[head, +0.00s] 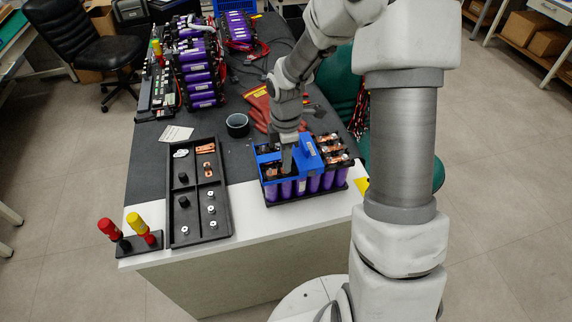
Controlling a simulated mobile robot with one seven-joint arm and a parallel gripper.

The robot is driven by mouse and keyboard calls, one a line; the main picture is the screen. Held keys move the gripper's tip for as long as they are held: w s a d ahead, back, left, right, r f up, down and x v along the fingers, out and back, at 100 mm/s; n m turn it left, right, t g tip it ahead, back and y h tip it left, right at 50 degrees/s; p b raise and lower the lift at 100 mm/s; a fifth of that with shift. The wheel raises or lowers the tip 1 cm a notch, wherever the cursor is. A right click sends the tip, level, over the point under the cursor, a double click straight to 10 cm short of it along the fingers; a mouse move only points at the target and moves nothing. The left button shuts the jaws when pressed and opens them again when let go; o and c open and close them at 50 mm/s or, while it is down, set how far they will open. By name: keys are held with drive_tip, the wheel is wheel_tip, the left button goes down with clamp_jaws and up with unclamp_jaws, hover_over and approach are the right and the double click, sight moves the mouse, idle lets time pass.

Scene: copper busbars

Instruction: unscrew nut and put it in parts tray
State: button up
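My gripper (288,165) points down over the battery pack (300,188), which has purple cells, blue parts and copper busbars (330,145) on top. The fingertips are at the left part of the pack's top. They are small and dark, so I cannot tell whether they are open or shut, or whether they touch a nut. The nut below them is hidden. The black parts tray (224,222) lies to the left on the table. Several small silver nuts (211,209) lie in its compartments, along with copper pieces (207,149) and small black pieces (184,202).
A holder with red (110,229) and yellow (140,224) handled tools stands at the front left corner. A dark cup (237,125) and red-handled tools (262,105) lie behind the tray and pack. More purple battery packs (197,70) stand at the back. White table surface is free between tray and pack.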

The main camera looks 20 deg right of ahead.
clamp_jaws()
drive_tip(key=n+p, duration=0.2)
drive_tip(key=shift+r+n, duration=0.3)
drive_tip(key=n+p, duration=0.5)
drive_tip(key=shift+n, duration=0.4)
drive_tip(key=shift+f+n, duration=0.15)
drive_tip(key=shift+n, duration=0.55)
